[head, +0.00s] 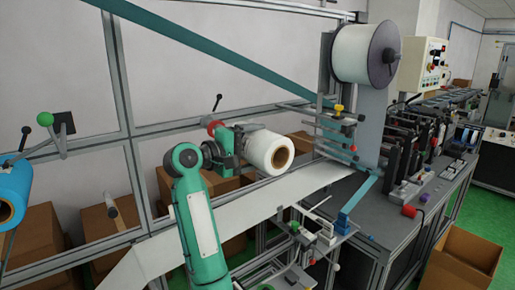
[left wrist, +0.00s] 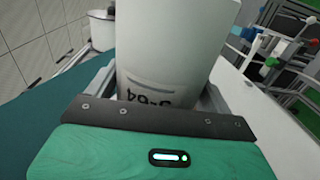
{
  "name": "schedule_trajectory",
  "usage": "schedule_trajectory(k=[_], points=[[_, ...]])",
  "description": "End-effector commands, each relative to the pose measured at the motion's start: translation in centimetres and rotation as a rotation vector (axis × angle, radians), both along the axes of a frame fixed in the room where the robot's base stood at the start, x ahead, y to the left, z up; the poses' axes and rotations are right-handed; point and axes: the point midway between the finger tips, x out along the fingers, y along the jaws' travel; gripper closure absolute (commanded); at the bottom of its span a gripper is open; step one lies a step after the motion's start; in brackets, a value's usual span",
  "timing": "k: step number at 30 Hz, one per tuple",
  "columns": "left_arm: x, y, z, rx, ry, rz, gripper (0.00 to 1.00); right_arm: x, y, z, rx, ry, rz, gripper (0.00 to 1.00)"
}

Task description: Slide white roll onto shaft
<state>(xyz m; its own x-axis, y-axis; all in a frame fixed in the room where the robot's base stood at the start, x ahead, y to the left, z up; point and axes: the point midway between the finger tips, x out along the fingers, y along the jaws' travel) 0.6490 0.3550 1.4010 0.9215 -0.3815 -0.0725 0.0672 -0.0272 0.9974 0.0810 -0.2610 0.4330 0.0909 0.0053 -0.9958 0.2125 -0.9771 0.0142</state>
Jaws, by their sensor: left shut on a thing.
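A white roll (head: 265,147) with a brown core sits at the middle of the head view, its open end facing right and toward me. My left gripper (head: 243,148) is shut on it from the left. In the left wrist view the white roll (left wrist: 175,55) stands between the two fingers, with dark upside-down marking near the palm. My right gripper is not in view.
A blue roll (head: 14,193) hangs at the far left. A large white reel (head: 355,52) with a grey disc is mounted high. A white web (head: 260,203) runs below the held roll. Metal frame posts (head: 121,70) and cardboard boxes (head: 40,238) stand behind.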

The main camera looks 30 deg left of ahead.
Motion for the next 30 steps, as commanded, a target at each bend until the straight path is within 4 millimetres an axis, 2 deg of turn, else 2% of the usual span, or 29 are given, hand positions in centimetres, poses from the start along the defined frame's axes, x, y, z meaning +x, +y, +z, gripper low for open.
schedule_trajectory(k=[17, 30], points=[[0.3, 0.8, 0.1, 0.0, -0.002, 0.001, 0.47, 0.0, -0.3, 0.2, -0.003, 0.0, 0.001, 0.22], [1.2, 2.8, 0.1, 0.0, -0.001, 0.0, 0.47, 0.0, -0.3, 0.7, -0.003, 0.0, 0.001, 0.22]])
